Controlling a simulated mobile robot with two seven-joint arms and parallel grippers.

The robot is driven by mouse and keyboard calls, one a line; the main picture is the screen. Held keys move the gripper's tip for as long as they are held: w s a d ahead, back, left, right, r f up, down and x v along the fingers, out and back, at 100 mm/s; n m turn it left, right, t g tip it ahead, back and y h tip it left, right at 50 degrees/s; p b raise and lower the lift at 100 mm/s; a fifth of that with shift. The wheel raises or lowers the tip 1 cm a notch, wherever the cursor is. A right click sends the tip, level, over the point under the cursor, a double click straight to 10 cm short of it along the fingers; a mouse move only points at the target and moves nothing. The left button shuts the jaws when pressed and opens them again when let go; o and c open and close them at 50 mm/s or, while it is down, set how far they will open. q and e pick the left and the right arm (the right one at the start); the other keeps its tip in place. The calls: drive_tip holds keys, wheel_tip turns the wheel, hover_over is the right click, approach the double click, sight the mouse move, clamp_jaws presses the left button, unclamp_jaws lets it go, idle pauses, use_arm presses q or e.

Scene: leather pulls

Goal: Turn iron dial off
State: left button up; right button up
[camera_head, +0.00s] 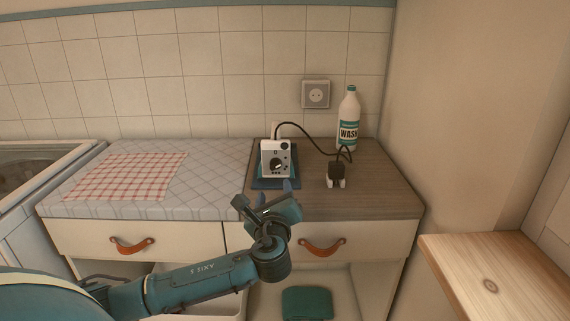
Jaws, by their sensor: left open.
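The white iron (266,172) stands upright on a dark blue mat (260,183) on the wooden counter. Its black dial (277,163) is on the face turned towards me; I cannot tell its setting. My left gripper (275,193) is open and empty, just in front of and below the iron, near the counter's front edge. It appears apart from the dial. My right gripper is not in view.
A padded cover with a checked cloth (130,175) lies left. A wooden ledge (490,265) juts in at right.

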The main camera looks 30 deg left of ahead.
sight(275, 166)
use_arm(q)
drive_tip(key=x, duration=1.1)
drive_tip(key=shift+a, duration=0.1)
drive_tip(key=shift+b+x, duration=0.3)
drive_tip(key=shift+x, duration=0.5)
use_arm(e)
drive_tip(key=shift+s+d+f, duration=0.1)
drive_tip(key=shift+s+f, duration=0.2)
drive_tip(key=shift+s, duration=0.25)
use_arm(q)
drive_tip(key=c, duration=1)
drive_tip(key=shift+o, duration=0.2)
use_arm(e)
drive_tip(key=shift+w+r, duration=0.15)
